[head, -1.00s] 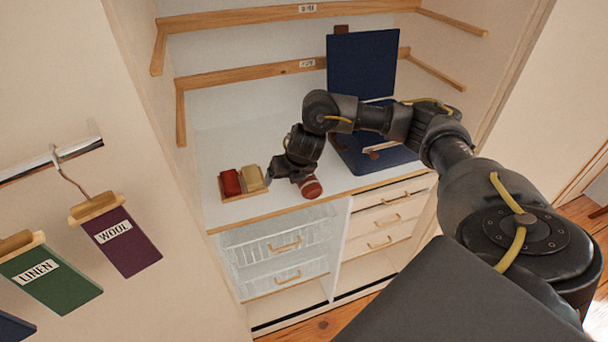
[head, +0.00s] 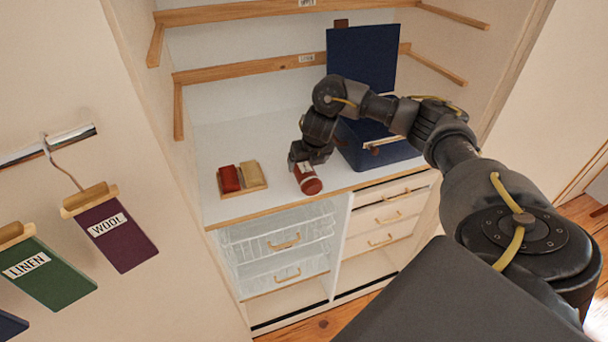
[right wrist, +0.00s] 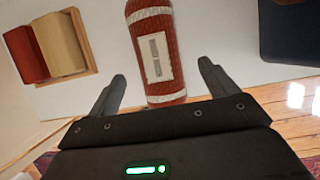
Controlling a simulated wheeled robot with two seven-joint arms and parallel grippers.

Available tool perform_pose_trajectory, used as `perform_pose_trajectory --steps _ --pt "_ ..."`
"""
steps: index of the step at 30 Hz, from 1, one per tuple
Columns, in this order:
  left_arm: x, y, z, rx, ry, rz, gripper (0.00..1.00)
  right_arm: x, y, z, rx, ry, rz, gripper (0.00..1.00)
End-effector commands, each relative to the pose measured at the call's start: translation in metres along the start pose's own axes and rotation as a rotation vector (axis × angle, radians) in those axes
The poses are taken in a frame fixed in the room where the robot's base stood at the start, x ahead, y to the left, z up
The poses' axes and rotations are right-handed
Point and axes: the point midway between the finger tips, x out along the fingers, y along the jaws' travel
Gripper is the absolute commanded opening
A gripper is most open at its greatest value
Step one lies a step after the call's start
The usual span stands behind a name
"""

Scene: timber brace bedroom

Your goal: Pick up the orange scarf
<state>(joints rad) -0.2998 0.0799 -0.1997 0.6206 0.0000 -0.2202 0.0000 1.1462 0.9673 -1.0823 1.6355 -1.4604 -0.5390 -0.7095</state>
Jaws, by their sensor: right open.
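A rolled rust-red scarf (head: 308,180) with pale bands lies near the front edge of the white counter; it is the nearest thing to an orange scarf that I see. In the right wrist view the roll (right wrist: 157,45) shows a white label and its near end lies between the fingers. My right gripper (head: 306,163) is open at the back of the roll in the head view. In the wrist view the open right gripper (right wrist: 161,72) has a finger on either side, with gaps to the roll. My left gripper is not in view.
A wooden tray (head: 244,190) with a red roll (head: 229,178) and a tan roll (head: 251,174) stands left of the scarf. A dark blue open box (head: 361,60) stands to the right. Wooden shelf rails (head: 250,70) cross above. Labelled fabric swatches (head: 115,240) hang at left.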

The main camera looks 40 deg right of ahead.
Motion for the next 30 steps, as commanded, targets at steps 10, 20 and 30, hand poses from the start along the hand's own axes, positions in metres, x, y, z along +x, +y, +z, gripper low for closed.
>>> perform_pose_trajectory --steps 10,20,30 --pt "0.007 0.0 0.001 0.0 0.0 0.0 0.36 0.034 0.003 -0.001 0.003 0.005 0.002 0.85" --pt "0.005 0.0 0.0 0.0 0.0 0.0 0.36 0.051 0.003 0.002 0.0 -0.001 0.001 0.85" --pt "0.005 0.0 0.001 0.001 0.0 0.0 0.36 0.051 0.003 0.002 0.0 -0.001 0.001 0.55"
